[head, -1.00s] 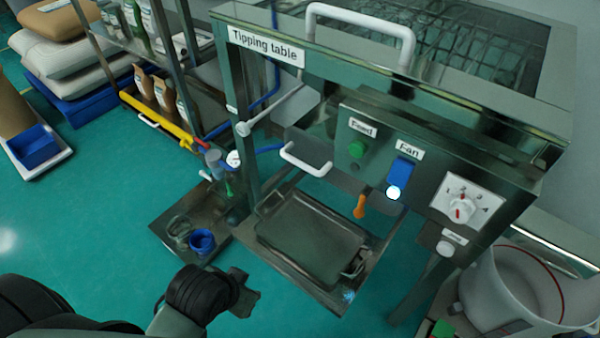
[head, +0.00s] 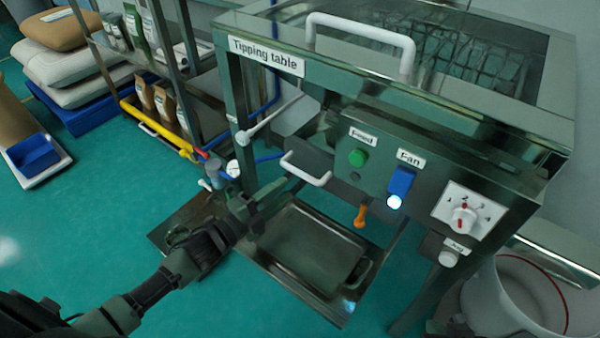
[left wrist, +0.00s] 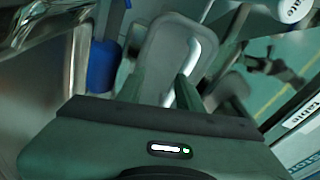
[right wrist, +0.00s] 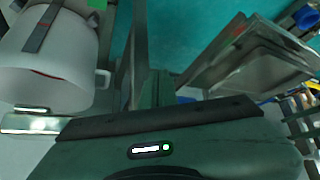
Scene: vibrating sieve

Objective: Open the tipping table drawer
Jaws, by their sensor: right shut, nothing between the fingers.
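The tipping table (head: 375,75) stands at centre right in the head view, with its name label on the frame. A white U-shaped handle (head: 308,170) is on its front, below the frame and left of the control panel. My left gripper (head: 283,187) is just left of and below this handle, and I cannot tell whether they touch. My right gripper (right wrist: 156,90) is shut and empty in the right wrist view.
The control panel (head: 420,185) has a green button, blue switch and dial. A metal tray (head: 300,240) sits low under the table. A white bucket (head: 520,300) stands at right, and it also shows in the right wrist view (right wrist: 45,65). Shelving (head: 180,60) is at left.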

